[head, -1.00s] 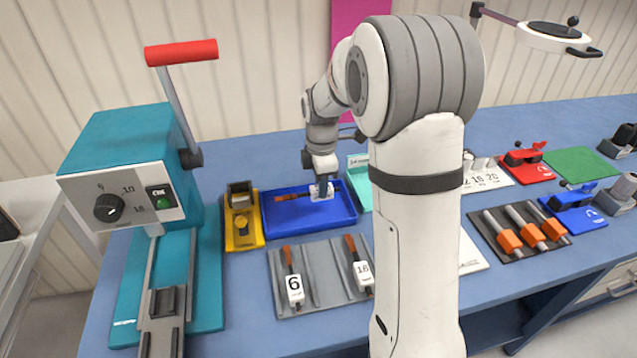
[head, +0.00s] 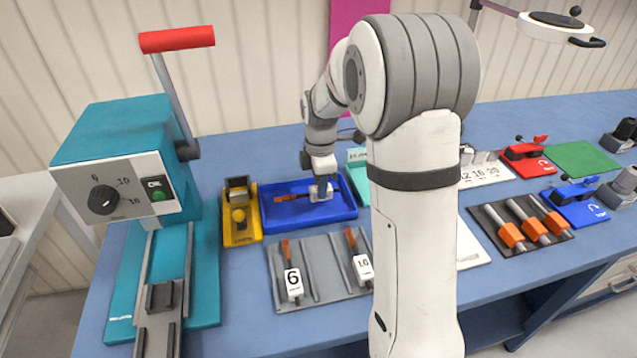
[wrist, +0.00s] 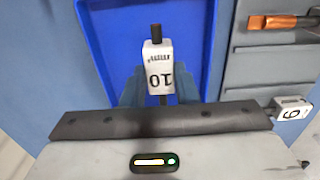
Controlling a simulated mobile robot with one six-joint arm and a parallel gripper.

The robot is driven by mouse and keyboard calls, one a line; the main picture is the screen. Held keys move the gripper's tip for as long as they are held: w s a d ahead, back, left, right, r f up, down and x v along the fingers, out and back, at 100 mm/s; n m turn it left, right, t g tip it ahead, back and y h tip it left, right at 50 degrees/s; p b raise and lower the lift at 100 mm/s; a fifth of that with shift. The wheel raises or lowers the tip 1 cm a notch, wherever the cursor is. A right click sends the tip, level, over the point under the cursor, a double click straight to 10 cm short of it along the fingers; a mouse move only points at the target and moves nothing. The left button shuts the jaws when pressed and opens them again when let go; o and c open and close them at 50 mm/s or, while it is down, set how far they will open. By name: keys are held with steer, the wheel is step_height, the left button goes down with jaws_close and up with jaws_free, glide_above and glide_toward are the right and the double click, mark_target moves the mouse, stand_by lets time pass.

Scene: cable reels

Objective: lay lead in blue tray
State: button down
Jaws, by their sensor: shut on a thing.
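The blue tray (head: 345,214) lies on the bench near the middle of the head view. It also fills the upper middle of the wrist view (wrist: 201,25). My gripper (head: 321,193) is inside the tray's outline, pointing down. It is shut on a lead with a white tag marked 10 (wrist: 159,60). The lead's copper-brown end (head: 290,197) points left, low over or on the tray floor; I cannot tell if it touches. In the wrist view the lead's dark end points away from my gripper, and my fingers partly hide the lead.
A grey rack (head: 324,280) in front of the tray holds a lead tagged 6 (head: 293,281) and another tagged lead (head: 362,267). A yellow fixture (head: 241,222) stands close left of the tray. A teal press (head: 130,150) stands farther left.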

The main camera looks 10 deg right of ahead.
steer(key=shift+f, duration=0.15)
steer(key=shift+f+b, duration=0.8)
steer(key=shift+f, duration=0.2)
steer(key=c, duration=1.1)
jaws_free()
steer(key=shift+o, duration=0.2)
steer(key=shift+r, duration=3.9)
